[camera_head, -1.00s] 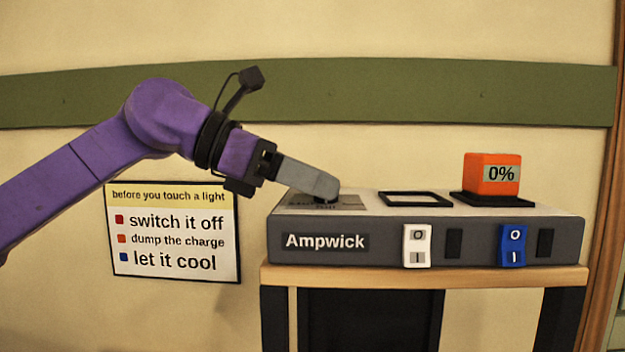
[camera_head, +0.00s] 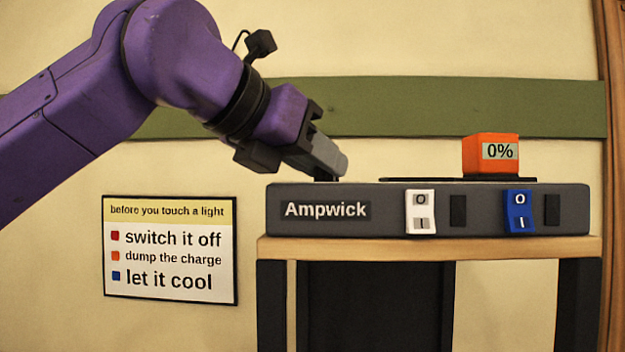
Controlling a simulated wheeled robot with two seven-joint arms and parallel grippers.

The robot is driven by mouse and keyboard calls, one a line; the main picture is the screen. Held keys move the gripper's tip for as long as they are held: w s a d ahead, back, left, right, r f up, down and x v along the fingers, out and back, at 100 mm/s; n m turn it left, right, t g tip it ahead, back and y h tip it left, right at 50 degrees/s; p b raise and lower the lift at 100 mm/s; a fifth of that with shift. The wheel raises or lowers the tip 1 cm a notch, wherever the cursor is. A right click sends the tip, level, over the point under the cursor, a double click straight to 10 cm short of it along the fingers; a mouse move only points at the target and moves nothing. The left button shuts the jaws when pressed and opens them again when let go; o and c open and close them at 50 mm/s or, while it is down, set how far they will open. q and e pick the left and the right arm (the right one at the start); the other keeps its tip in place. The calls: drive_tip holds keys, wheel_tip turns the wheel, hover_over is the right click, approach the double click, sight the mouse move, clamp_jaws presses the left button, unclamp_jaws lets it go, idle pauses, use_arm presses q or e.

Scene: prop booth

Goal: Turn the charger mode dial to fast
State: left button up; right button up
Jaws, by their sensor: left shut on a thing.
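The grey charger (camera_head: 400,222), labelled "Ampwick", stands on a wooden-topped stand. The mode dial (camera_head: 326,179) is a small dark piece at the left end of its top, mostly hidden by the fingers. My left gripper (camera_head: 334,162) comes down onto it from the upper left and is shut on it. The charger's top shows nearly edge-on, so the dial's markings and setting cannot be read. My right gripper is not in view.
An orange battery (camera_head: 478,155) reading 0% stands on the charger's right end. A white switch (camera_head: 420,212) and a blue switch (camera_head: 519,211) are on the front. A sign (camera_head: 170,250) hangs on the wall at the left.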

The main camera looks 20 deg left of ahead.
use_arm(q)
drive_tip(key=shift+d+f+n+t+y+b, duration=0.1)
drive_tip(key=shift+d+n+t+y+b, duration=0.1)
drive_tip(key=shift+n+y, duration=0.85)
drive_tip(key=shift+d+n+t+y+b, duration=0.1)
drive_tip(key=shift+n+t+y+b, duration=0.1)
drive_tip(key=shift+n+y, duration=0.8)
drive_tip(key=shift+y, duration=0.25)
drive_tip(key=o, duration=1.1)
drive_tip(key=shift+c, duration=0.2)
drive_tip(key=shift+w, duration=0.3)
drive_tip(key=b+v, duration=0.1)
drive_tip(key=v, duration=0.9)
drive_tip(key=shift+s, duration=0.25)
